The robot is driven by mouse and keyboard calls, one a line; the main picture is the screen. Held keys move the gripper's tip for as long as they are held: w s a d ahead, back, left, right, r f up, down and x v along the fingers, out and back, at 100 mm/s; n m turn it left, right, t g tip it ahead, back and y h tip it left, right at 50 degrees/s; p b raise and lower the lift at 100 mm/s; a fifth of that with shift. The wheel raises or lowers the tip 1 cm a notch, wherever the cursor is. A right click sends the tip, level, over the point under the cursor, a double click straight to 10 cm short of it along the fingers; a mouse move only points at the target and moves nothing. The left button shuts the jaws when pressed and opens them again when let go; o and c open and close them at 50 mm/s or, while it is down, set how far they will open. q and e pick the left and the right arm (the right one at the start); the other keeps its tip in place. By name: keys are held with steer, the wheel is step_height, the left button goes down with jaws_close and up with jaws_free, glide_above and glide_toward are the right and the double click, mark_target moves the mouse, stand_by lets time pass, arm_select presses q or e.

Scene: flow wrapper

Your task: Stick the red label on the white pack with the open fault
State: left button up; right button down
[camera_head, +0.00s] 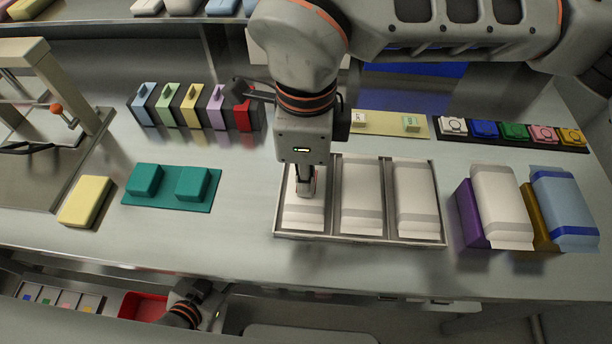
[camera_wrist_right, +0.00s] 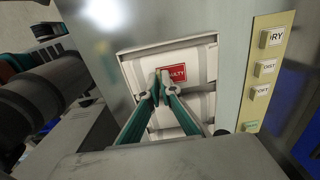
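Three white packs lie side by side in a shallow tray (camera_head: 360,239): the left pack (camera_head: 304,218), the middle pack (camera_head: 362,200) and the right pack (camera_head: 415,200). My right gripper (camera_head: 307,190) points down over the left pack. In the right wrist view its fingertips (camera_wrist_right: 160,88) are together at the lower left edge of a red label (camera_wrist_right: 176,72) with white lettering. The label looks flat against the left pack's top (camera_wrist_right: 200,58). I cannot tell if the tips still pinch it.
A yellow mat (camera_head: 385,125) with small white tags lies behind the tray. A dark rack of coloured blocks (camera_head: 513,132) stands behind at right. Large packs (camera_head: 500,205) stand right of the tray. Teal blocks on a teal mat (camera_head: 170,203) lie left, with bare table between.

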steer(key=shift+f, duration=0.1)
stand_by(0.3)
stand_by(0.6)
steer(key=c, duration=2.2)
jaws_free()
step_height(320, 180, up, 12)
steer(key=shift+r, duration=0.1)
